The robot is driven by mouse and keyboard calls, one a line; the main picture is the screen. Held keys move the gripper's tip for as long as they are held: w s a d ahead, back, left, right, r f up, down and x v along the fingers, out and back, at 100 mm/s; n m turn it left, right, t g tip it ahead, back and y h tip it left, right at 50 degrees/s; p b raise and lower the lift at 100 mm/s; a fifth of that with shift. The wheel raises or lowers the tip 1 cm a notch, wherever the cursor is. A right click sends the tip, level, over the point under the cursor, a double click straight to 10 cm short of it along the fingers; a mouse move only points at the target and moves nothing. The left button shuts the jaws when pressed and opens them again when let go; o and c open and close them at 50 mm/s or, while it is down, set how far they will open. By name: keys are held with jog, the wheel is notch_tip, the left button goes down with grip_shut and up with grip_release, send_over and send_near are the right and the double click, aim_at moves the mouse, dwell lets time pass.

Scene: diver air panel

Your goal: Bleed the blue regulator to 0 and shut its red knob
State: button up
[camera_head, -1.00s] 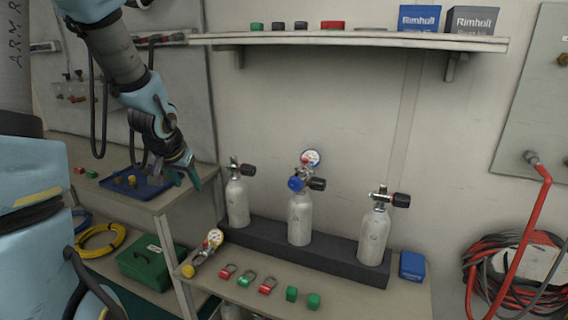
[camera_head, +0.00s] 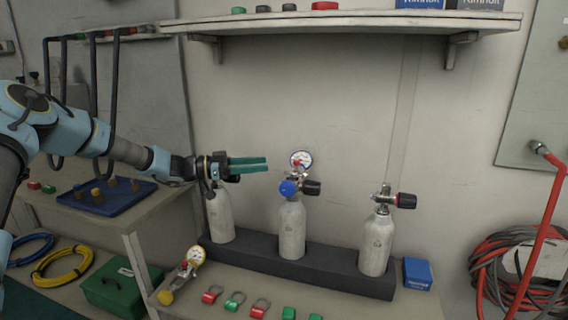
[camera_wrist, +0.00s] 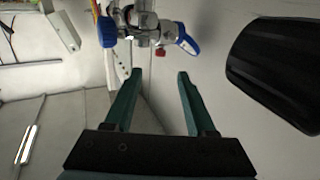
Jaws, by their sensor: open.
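The blue regulator sits on top of the middle white cylinder (camera_head: 291,232). Its round blue knob (camera_head: 288,188) faces me, and its white-faced gauge (camera_head: 301,160) stands above. A small red part (camera_head: 296,165) shows just below the gauge; in the wrist view a red part (camera_wrist: 160,51) sits beside the blue-rimmed gauge (camera_wrist: 188,40). The blue knob (camera_wrist: 107,32) is also there. The gauge reading is too small to tell. My gripper (camera_head: 267,164) has green fingers, open and empty, pointing right, left of the regulator and apart from it. It also shows in the wrist view (camera_wrist: 160,77).
A left cylinder (camera_head: 221,218) stands below my gripper, its valve partly hidden. A right cylinder (camera_head: 376,245) has a black knob (camera_head: 406,200). A large black knob (camera_wrist: 285,75) looms close in the wrist view. A yellow regulator (camera_head: 184,272) lies on the bench. A shelf (camera_head: 340,30) runs above.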

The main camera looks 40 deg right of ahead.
aim_at(291, 169)
jog(key=p+x, duration=0.3)
jog(key=x, duration=0.6)
jog(key=shift+s+d, duration=0.15)
jog(key=shift+d, duration=0.2)
grip_shut()
